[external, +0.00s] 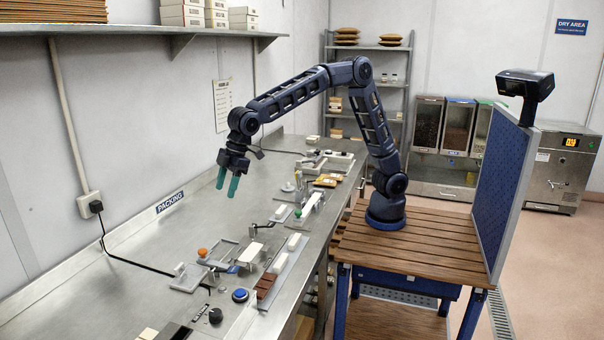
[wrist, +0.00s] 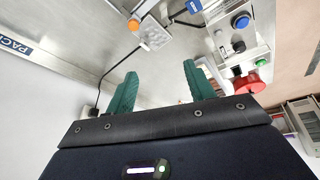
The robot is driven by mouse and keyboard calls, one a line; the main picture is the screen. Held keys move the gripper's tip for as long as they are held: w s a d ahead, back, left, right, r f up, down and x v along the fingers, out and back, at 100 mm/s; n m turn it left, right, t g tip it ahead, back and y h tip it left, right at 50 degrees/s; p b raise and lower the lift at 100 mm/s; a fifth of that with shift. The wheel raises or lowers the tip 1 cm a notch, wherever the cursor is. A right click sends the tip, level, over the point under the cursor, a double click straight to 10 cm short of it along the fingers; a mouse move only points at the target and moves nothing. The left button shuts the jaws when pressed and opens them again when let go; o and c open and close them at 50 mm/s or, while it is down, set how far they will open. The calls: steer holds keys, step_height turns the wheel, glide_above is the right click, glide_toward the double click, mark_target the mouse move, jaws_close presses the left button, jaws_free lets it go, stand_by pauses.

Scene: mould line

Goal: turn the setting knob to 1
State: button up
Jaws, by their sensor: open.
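A round black knob (external: 215,315), which I take to be the setting knob, sits on a small panel near the front of the steel bench in the external view. It also shows as a dark knob (wrist: 239,46) in the wrist view, beyond and right of the fingers. Its pointer and scale marks are too small to read. My gripper (external: 227,184) has green fingers, hangs above the bench well away from the knob, and holds nothing. In the wrist view the fingers of my gripper (wrist: 160,82) are spread apart with empty space between them.
A blue button (external: 240,295) sits close to the knob. In the wrist view a green button (wrist: 261,63) and a red knob or button (wrist: 249,84) lie on the same side. An orange knob (external: 202,252) and chocolate bars (external: 266,284) are nearby. Bare bench lies left.

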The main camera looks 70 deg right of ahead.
steer(key=s+a+f+n+g, duration=0.1)
steer(key=s+a+f, duration=0.15)
steer(key=a, duration=0.35)
steer(key=s+a+f+n, duration=0.1)
steer(key=s+a+f, duration=0.15)
steer(key=a, duration=0.45)
steer(key=n+g+y, duration=0.1)
glide_toward(214, 313)
steer(key=x, duration=0.8)
steer(key=shift+f, duration=0.25)
steer(key=c, duration=1)
